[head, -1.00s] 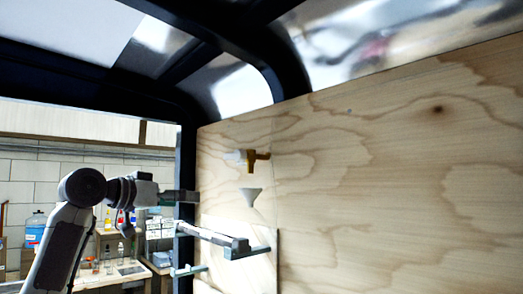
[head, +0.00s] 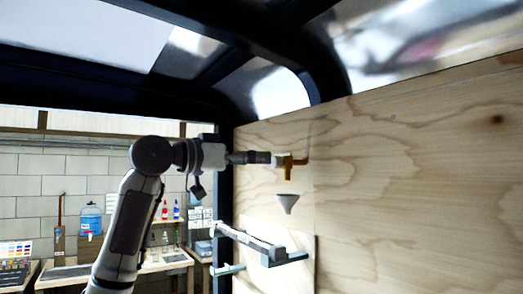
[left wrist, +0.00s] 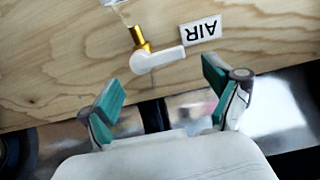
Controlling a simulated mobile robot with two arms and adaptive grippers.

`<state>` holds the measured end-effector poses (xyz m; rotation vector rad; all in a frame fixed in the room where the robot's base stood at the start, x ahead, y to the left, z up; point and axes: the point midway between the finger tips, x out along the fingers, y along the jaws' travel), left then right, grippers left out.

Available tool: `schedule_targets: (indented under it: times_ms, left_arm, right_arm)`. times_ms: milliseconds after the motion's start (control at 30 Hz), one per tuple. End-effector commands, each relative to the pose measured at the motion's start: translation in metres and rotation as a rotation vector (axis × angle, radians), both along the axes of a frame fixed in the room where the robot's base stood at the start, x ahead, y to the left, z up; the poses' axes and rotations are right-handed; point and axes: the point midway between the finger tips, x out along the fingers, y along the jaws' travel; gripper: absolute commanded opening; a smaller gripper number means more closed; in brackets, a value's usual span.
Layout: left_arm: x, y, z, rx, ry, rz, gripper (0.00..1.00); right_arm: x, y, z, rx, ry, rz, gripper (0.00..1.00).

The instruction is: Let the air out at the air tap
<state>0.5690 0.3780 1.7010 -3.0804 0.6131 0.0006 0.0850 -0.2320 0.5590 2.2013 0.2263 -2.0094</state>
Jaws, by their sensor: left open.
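The air tap (head: 289,167) is on the plywood wall, with a brass body and a white lever. In the left wrist view the tap's white lever (left wrist: 158,60) points right from the brass stem (left wrist: 139,37), and an AIR label (left wrist: 201,30), upside down, sits beside it. My left gripper (left wrist: 165,95) is open with green-lined fingers. The lever lies beyond the fingertips, roughly between them, and nothing is held. In the head view my left gripper (head: 262,158) is close to the tap; contact cannot be told there. My right gripper is not in view.
A grey funnel (head: 287,203) is on the wall below the tap. Lower down, a bracket-like rail (head: 250,240) sticks out from the wall. A dark frame post (head: 224,200) stands at the wall's left edge. Benches with bottles (head: 165,262) are in the background.

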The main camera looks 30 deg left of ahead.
Motion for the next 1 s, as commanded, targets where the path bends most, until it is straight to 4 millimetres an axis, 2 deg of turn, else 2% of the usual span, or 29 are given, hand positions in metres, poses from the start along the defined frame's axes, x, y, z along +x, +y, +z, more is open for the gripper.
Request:
schedule_targets:
  times_ms: [33,200,533,567,900,1000]
  left_arm:
    - [0.007,-0.003,0.002,0.000,0.003,-0.001,0.90]
    - [0.021,-0.008,0.001,0.000,0.002,0.001,0.90]
    - [0.024,-0.009,-0.001,0.000,0.000,0.001,0.90]
    - [0.024,-0.009,-0.001,-0.001,0.000,0.001,0.86]
    - [0.024,-0.009,0.000,0.000,0.000,0.002,0.30]
    - [0.024,-0.009,0.000,-0.002,0.001,0.002,0.30]
  right_arm:
    - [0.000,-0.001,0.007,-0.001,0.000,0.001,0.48]
    - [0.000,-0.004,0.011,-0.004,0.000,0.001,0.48]
    - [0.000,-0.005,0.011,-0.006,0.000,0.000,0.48]
    - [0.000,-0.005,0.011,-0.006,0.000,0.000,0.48]
    - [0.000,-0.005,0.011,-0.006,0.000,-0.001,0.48]
    - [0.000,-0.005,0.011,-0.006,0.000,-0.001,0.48]
